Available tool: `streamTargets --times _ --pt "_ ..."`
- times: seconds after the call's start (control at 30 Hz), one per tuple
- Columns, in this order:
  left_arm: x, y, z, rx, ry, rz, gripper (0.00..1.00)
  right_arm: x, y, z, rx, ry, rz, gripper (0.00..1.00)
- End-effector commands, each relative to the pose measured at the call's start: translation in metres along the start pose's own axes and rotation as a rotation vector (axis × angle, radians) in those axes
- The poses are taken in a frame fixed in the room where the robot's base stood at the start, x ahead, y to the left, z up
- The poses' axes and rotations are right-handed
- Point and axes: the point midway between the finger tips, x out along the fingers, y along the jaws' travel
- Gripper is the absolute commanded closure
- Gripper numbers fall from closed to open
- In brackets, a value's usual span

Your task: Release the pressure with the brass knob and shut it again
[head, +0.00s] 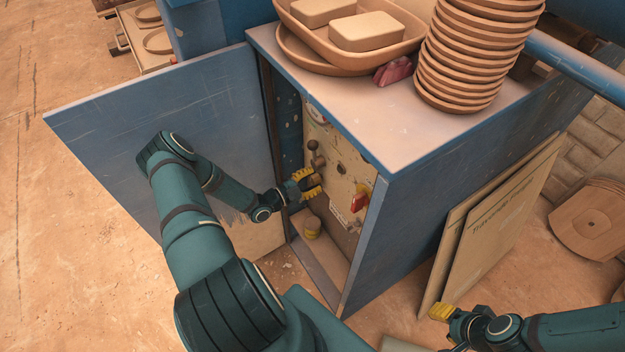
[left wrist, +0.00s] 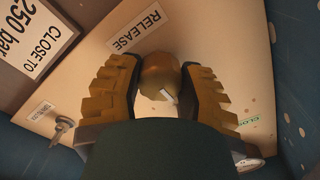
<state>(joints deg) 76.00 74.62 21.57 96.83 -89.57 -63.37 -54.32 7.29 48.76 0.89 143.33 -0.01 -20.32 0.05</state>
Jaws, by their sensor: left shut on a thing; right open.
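The brass knob (left wrist: 160,77) sits between the two yellow ribbed fingers of my left gripper (left wrist: 157,92) in the left wrist view, with a small white pointer mark on it. In that view a RELEASE label (left wrist: 138,28) is on the panel just beyond the knob. In the head view my left gripper (head: 308,183) reaches into the open blue cabinet and is shut at the panel (head: 345,170); the fingers largely hide the knob there. My right gripper (head: 448,318) is open and empty at the bottom right, outside the cabinet.
The cabinet door (head: 110,125) stands open to the left. A red handle (head: 360,201) and a dark ball-ended lever (head: 313,146) are on the panel near my left gripper. Stacked plates (head: 475,50) stand on the cabinet top. Boards (head: 495,220) lean against its right side.

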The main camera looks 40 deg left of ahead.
Motion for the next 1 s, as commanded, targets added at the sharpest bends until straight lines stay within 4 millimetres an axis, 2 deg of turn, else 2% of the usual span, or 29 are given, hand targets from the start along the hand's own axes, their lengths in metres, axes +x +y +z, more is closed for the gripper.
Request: streamTargets --times 0.37,1.0 --pt "0.000 0.002 0.003 -0.214 -0.002 0.002 0.97 0.017 0.006 -0.002 -0.001 0.008 0.000 0.53" --pt "0.000 0.001 0.001 -0.821 -0.004 0.000 0.97 0.025 0.009 -0.003 -0.002 0.013 0.001 0.53"
